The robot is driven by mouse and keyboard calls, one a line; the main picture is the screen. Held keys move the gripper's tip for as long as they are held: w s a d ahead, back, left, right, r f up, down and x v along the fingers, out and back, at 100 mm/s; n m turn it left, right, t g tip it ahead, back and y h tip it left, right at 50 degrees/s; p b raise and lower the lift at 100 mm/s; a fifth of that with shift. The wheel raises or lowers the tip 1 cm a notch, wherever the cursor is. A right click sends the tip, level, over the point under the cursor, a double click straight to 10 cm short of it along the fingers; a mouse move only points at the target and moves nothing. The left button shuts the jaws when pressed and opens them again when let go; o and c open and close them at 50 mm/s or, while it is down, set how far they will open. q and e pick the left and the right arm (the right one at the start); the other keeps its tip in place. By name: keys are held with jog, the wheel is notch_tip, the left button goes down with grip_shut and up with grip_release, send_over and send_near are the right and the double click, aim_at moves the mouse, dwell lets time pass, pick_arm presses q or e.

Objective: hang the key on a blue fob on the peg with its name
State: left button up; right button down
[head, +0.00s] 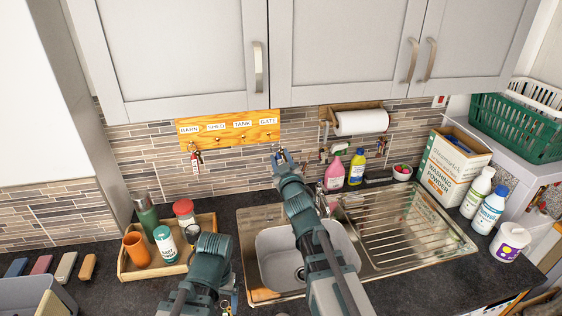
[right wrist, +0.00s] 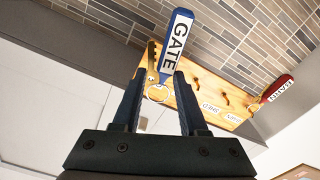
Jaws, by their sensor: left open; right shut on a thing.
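The blue fob (right wrist: 176,40) reads GATE and has a metal ring (right wrist: 157,92). My right gripper (head: 281,156) is shut on the fob; in the right wrist view the fob stands out past the fingertips (right wrist: 160,76). The wooden peg board (head: 233,127) on the tiled wall carries the labels BARN, SHED, TANK and GATE (head: 267,121). The fob is just below the board's right end, under the GATE label. Whether the ring touches a peg I cannot tell. My left gripper (head: 213,247) is low over the counter by the sink, its fingers mostly hidden.
A red BARN fob (head: 195,160) hangs at the board's left end, also in the right wrist view (right wrist: 278,89). A wooden tray (head: 168,262) with bottles and a cup stands left of the sink (head: 262,293). A paper-towel holder (head: 361,122) is right of the board, cupboards above.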

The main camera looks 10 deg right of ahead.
jog(key=shift+w, duration=0.15)
jog(key=shift+w+f+b, duration=0.2)
jog(key=shift+w, duration=1.7)
jog(key=shift+w+f+b, duration=0.15)
jog(key=shift+w+f, duration=0.05)
jog(key=shift+w, duration=1.7)
jog(key=shift+w+f+b, duration=0.35)
jog(key=shift+w+b, duration=0.05)
jog(key=shift+w, duration=0.1)
jog(key=shift+c, duration=1.8)
grip_release()
jog(key=shift+s, duration=0.15)
